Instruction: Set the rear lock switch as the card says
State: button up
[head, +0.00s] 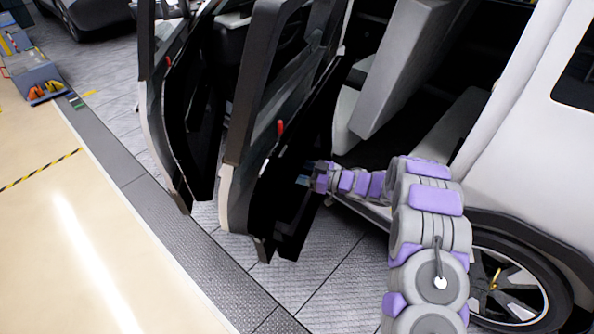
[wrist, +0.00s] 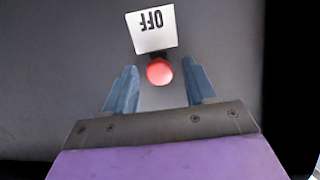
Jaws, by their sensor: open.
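In the wrist view a white card (wrist: 151,30) with the word OFF, upside down in the picture, is on a dark panel. A round red switch (wrist: 159,71) sits just below the card in that view. My gripper (wrist: 161,75) is open, with one blue finger on each side of the switch and a gap to each. I cannot tell how far the fingertips are from the panel. In the head view my gripper (head: 303,180) is at the inner side of the open rear door (head: 262,145). The card and switch are not distinguishable there.
The open front door (head: 178,120) stands left of the rear door. The white car body (head: 525,120) and rear wheel (head: 505,290) are on the right, close to my arm. Grey seats (head: 400,70) show inside.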

jog(key=shift+d, duration=0.4)
jog(key=c, duration=0.3)
grip_shut()
